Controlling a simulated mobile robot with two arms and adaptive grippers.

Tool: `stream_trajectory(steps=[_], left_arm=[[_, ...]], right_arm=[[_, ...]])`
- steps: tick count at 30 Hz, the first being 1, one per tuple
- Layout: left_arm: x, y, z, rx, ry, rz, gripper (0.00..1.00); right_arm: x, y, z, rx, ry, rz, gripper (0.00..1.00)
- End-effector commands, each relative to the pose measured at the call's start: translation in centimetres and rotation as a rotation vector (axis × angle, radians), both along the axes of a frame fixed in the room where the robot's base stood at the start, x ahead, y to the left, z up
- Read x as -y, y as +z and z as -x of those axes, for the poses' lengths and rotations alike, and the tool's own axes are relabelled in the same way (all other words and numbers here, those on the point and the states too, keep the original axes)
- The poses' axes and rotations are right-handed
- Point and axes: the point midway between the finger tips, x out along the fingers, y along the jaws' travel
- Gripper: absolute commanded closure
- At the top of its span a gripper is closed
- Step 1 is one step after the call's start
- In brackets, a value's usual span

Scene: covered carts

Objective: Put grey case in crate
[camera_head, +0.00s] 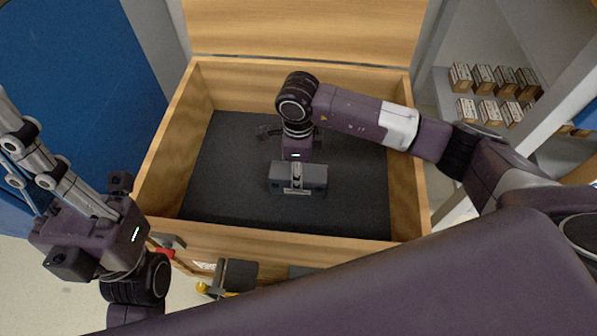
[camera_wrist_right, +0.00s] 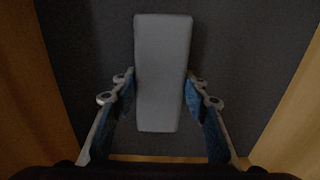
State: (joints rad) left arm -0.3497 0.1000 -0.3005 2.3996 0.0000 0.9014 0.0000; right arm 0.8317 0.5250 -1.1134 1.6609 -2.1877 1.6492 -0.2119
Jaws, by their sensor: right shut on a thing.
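The grey case (camera_head: 314,176) is inside the open wooden crate (camera_head: 163,157), over its dark floor (camera_head: 230,150). My right gripper (camera_head: 297,172) reaches down into the crate from the right and is shut on the case. In the right wrist view the case (camera_wrist_right: 163,50) lies lengthwise between the blue finger pads of the right gripper (camera_wrist_right: 160,100). I cannot tell whether the case touches the crate floor. My left gripper (camera_head: 35,155) is outside the crate at the left, its fingers pointing up and left; its opening is unclear.
The crate's wooden lid (camera_head: 305,30) stands raised at the back. A shelf at the right holds several small boxes (camera_head: 495,80). A blue panel (camera_head: 85,75) stands at the left. The crate floor around the case is clear.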

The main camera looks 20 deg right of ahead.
Motion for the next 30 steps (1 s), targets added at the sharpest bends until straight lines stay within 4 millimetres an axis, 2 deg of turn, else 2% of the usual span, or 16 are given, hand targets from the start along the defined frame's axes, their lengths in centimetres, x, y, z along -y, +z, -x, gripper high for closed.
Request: stream_trajectory(steps=[9, 10, 15, 25, 30], left_arm=[[0.0, -0.2, 0.0, -0.001, 0.000, 0.000, 1.00], [0.0, -0.2, 0.0, -0.001, 0.000, 0.000, 1.00], [0.0, -0.2, 0.0, -0.002, 0.000, -0.001, 1.00], [0.0, 0.2, 0.0, -0.003, 0.000, -0.001, 1.00], [0.0, 1.3, -0.1, -0.003, 0.000, -0.001, 1.00]], right_arm=[[0.0, -0.1, -0.2, 0.004, 0.000, -0.002, 0.98], [0.0, -0.2, -0.1, 0.002, 0.000, 0.000, 0.58], [0.0, -0.1, -0.1, 0.002, 0.000, 0.000, 0.41], [0.0, 0.3, -0.1, 0.003, 0.000, -0.001, 0.41], [0.0, 3.1, -0.3, 0.008, 0.001, -0.001, 0.41]])
